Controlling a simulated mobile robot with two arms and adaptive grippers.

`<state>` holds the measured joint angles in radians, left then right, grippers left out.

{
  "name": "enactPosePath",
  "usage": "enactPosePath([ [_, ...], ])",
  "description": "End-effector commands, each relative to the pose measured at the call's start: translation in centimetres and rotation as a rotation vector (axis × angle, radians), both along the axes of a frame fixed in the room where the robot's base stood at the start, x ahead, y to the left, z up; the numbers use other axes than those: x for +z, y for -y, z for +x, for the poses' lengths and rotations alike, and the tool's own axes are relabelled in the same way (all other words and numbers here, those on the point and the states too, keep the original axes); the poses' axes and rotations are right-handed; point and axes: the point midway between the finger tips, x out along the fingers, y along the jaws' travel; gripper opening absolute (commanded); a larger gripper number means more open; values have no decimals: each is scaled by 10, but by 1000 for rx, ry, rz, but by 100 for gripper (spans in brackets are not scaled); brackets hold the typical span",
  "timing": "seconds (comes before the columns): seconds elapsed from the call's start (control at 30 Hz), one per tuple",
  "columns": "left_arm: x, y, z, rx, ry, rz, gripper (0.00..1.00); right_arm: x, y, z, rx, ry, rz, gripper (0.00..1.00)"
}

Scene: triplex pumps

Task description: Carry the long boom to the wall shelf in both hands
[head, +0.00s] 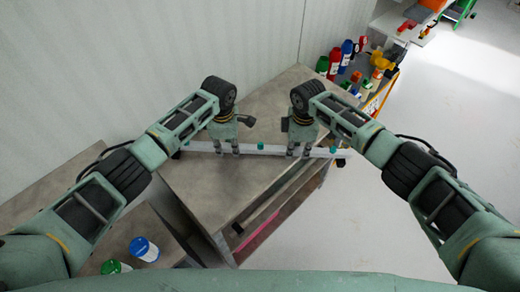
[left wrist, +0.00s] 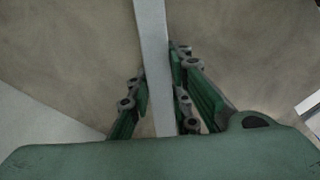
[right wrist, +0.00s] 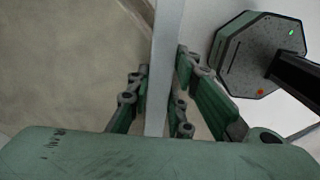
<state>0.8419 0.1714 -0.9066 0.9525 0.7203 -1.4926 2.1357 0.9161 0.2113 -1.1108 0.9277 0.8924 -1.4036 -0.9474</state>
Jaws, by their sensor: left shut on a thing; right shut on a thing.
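The long boom (head: 275,151) is a pale grey straight bar with dark ends and small teal marks. It lies roughly level, crosswise in front of me, over the grey-brown bench top. My left gripper (head: 228,151) is shut on it left of its middle; the boom (left wrist: 154,70) runs between the fingers in the left wrist view. My right gripper (head: 298,153) is shut on it right of the middle; the boom (right wrist: 163,70) also shows between its fingers in the right wrist view. I cannot tell whether the boom touches the bench. I cannot make out the wall shelf for certain.
The bench (head: 200,185) stands against the pale panelled wall (head: 130,60). A blue-and-white can (head: 144,249) and a green can (head: 116,267) stand at lower left. Coloured bottles (head: 346,52) and tools crowd the upper right. Pale floor (head: 450,120) is open at right.

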Motion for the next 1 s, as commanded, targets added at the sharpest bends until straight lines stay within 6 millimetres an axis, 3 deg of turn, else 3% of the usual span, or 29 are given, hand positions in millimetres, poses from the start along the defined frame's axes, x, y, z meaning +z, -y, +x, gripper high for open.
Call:
enactPosePath([
  [0.27,9,0,1,2,2,0,0,8,0,1,-2,2,0,0],
  [0.7,46,0,1,2,1,0,0,46,1,1,-2,1,0,0],
  [1.0,51,0,1,2,1,0,0,51,1,1,-2,1,-1,0],
])
